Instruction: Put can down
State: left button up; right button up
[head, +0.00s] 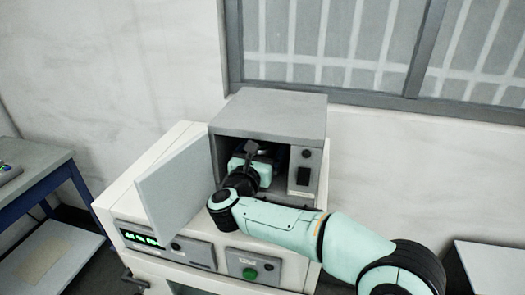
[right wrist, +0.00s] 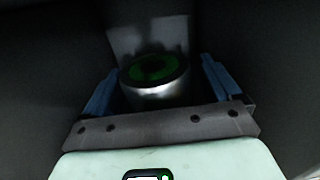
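The can (right wrist: 153,77) is a silvery cylinder with a green top and dark rim, standing upright between the fingers in the right wrist view. My right gripper (right wrist: 160,70) is open around it, with blue fingers on both sides. A gap shows between the can and the right finger; the left finger is close to the can's side, and I cannot tell if it touches. In the head view my right gripper (head: 262,163) reaches inside the grey box (head: 268,112), and the can is hidden. My left gripper is not in view.
The box's door (head: 187,185) stands open on the left. The box sits on a white machine (head: 150,187) with a green display and a green button (head: 250,273). A blue-framed table (head: 38,160) stands at the far left. The box's walls closely surround my gripper.

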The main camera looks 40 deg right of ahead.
jog(key=shift+s+a+r, duration=0.1)
jog(key=shift+a+r, duration=0.05)
jog(key=shift+a, duration=0.05)
jog(key=b+v, duration=0.2)
jog(key=v, duration=0.8)
jog(key=shift+s+a+b, duration=0.25)
jog(key=shift+a+b, duration=0.05)
jog(key=shift+s+a, duration=0.3)
jog(key=shift+a, duration=0.05)
